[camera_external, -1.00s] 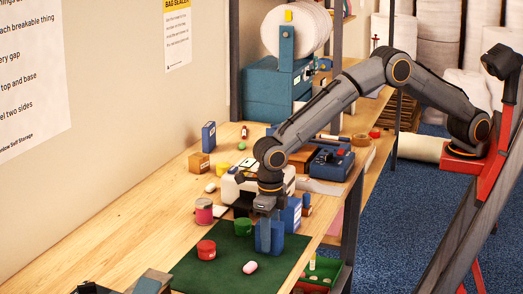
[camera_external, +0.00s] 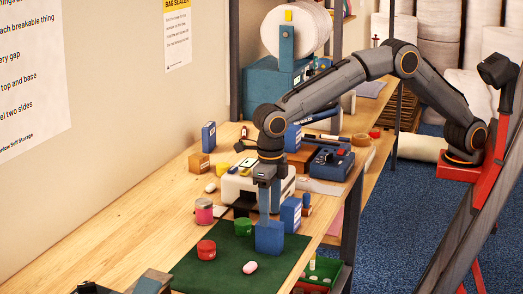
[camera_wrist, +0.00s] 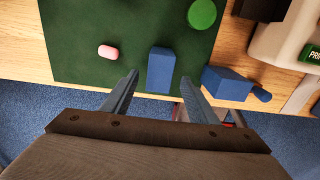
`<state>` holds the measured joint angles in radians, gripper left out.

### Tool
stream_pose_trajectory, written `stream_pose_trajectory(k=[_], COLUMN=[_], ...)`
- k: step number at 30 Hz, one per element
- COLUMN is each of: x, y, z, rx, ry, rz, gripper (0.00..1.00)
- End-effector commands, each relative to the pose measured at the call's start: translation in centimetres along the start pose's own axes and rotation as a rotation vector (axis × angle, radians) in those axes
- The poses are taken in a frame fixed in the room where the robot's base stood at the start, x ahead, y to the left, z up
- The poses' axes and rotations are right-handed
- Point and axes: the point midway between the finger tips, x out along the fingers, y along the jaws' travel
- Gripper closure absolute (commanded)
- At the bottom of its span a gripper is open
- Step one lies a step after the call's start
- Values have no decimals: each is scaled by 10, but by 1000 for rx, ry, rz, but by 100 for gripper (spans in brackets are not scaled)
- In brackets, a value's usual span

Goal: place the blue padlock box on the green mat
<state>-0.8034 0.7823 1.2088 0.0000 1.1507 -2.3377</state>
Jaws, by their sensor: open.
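A blue box (camera_external: 269,238) stands upright on the green mat (camera_external: 205,272), near the mat's back right edge. It also shows in the wrist view (camera_wrist: 160,70), close to the mat's edge. No padlock mark is readable on it. My gripper (camera_external: 269,215) points down just above this box. In the wrist view my gripper (camera_wrist: 158,78) is open, with one finger on each side of the box and nothing held. A second blue box (camera_external: 290,214) stands just behind, beside the mat; it shows in the wrist view (camera_wrist: 227,83) too.
On the mat are a red tin (camera_external: 206,250), a green tin (camera_external: 243,227) and a pink rounded item (camera_external: 250,267). A pink-and-white can (camera_external: 204,211) and a white printer (camera_external: 240,186) stand close by.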

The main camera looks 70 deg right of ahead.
Motion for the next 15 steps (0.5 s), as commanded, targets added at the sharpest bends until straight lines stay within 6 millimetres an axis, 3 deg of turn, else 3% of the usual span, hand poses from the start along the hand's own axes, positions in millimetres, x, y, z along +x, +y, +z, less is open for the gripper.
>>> stream_pose_trajectory(k=[6, 15], x=[-26, -33], y=[0, 0], z=[0, 0], rx=[0, 0], ry=[-1, 0], rz=[1, 0], gripper=[46, 46])
